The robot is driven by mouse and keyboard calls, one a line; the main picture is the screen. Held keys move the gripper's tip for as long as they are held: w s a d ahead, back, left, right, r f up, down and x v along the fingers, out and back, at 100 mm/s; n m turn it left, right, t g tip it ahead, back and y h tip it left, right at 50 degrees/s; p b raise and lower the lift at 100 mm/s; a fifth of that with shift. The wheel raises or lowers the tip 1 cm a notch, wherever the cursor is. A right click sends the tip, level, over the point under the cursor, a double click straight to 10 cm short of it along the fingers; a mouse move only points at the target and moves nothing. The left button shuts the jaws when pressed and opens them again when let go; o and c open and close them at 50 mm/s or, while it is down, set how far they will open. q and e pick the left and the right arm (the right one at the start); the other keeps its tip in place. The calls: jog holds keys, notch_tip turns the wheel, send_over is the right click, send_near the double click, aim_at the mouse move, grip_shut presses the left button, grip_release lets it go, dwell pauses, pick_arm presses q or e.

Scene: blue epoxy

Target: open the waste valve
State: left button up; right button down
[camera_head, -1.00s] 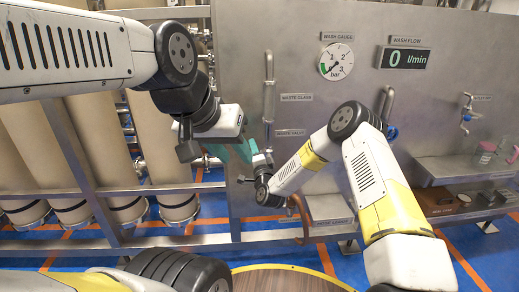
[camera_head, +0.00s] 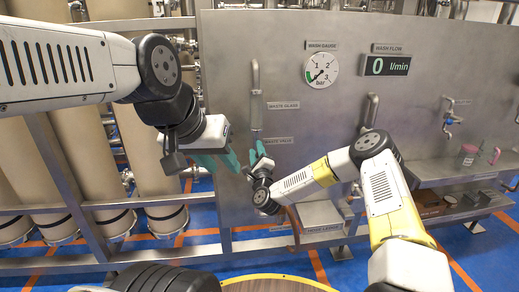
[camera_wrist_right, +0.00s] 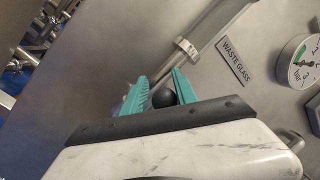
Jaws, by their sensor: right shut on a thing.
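The waste valve label (camera_head: 278,141) is on the steel panel, below the waste glass label (camera_head: 283,105). My right gripper (camera_head: 257,150) is in front of the panel, just left of the valve label. In the right wrist view, its teal fingers (camera_wrist_right: 160,92) are on either side of a round black knob (camera_wrist_right: 164,98) and are shut on it. The rest of the valve is hidden behind the gripper. My left gripper (camera_head: 218,161) is lower and to the left, with its teal fingers apart and nothing visible between them.
The vertical waste glass tube (camera_head: 256,95) rises above my right gripper. A wash gauge (camera_head: 321,70) and a wash flow display (camera_head: 390,66) are higher on the panel. A steel shelf (camera_head: 455,170) is at right; tan columns (camera_head: 150,150) stand at left.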

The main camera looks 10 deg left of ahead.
jog(key=shift+w+d+f+m, duration=0.25)
jog(key=shift+d+m, duration=0.15)
jog(key=shift+d, duration=0.15)
jog(key=c, duration=1)
grip_release()
jog(key=shift+o, duration=0.2)
jog(key=shift+s+a, duration=0.1)
jog(key=v, duration=0.7)
jog(key=shift+s, duration=0.4)
